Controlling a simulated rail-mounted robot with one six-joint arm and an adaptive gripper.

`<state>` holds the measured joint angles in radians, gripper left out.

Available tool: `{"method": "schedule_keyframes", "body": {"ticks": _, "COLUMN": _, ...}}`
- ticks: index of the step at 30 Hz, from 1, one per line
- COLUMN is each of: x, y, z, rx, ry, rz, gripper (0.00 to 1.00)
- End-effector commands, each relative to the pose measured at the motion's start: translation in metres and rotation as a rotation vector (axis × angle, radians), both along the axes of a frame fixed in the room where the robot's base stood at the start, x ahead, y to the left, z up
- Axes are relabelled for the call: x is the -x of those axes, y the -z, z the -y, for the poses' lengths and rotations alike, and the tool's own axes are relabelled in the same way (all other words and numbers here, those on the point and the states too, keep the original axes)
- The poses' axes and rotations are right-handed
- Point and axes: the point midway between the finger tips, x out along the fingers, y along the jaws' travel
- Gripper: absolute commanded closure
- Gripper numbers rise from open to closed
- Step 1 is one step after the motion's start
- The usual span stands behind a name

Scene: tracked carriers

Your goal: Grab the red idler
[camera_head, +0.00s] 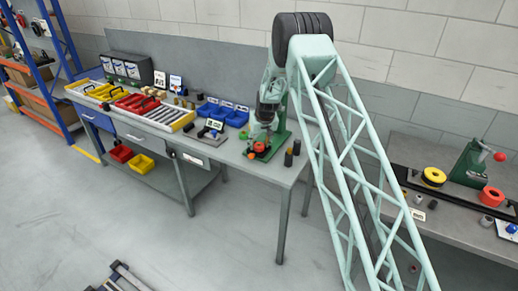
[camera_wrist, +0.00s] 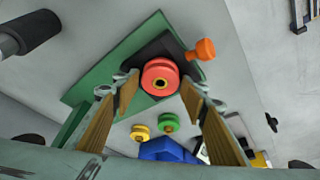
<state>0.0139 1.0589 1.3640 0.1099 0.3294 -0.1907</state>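A red idler (camera_wrist: 160,76), a round grooved wheel with a brass-coloured centre, sits on a black block on a green plate (camera_wrist: 88,88) in the wrist view. My gripper (camera_wrist: 160,88) is open around it in the picture, with one tan-padded finger to each side. I see a gap on both sides and cannot tell how far the fingertips are from the wheel in depth. In the head view my gripper (camera_head: 262,126) is over the green fixture at the right end of the long bench; a small red-orange part (camera_head: 259,147) shows beneath it.
An orange knob (camera_wrist: 204,49) stands close to the idler's upper right. Dark cylinders (camera_head: 289,158) stand on the bench's right end. Another red wheel (camera_head: 491,196) is on the right bench.

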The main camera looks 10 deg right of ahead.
Motion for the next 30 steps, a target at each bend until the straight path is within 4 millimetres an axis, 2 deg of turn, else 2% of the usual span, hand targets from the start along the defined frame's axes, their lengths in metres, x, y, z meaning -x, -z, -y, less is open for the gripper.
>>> {"method": "schedule_keyframes", "body": {"ticks": 1, "x": 0.000, "y": 0.000, "z": 0.000, "rx": 0.000, "ry": 0.000, "rz": 0.000, "gripper": 0.65}}
{"method": "schedule_keyframes", "body": {"ticks": 8, "x": 0.000, "y": -0.001, "z": 0.000, "rx": 0.000, "ry": 0.000, "rz": 0.001, "gripper": 0.85}}
{"method": "schedule_keyframes", "body": {"ticks": 20, "x": -0.001, "y": -0.004, "z": 0.000, "rx": 0.000, "ry": 0.000, "rz": 0.002, "gripper": 0.85}}
{"method": "schedule_keyframes", "body": {"ticks": 30, "x": -0.001, "y": -0.023, "z": 0.000, "rx": 0.000, "ry": 0.000, "rz": 0.001, "gripper": 0.85}}
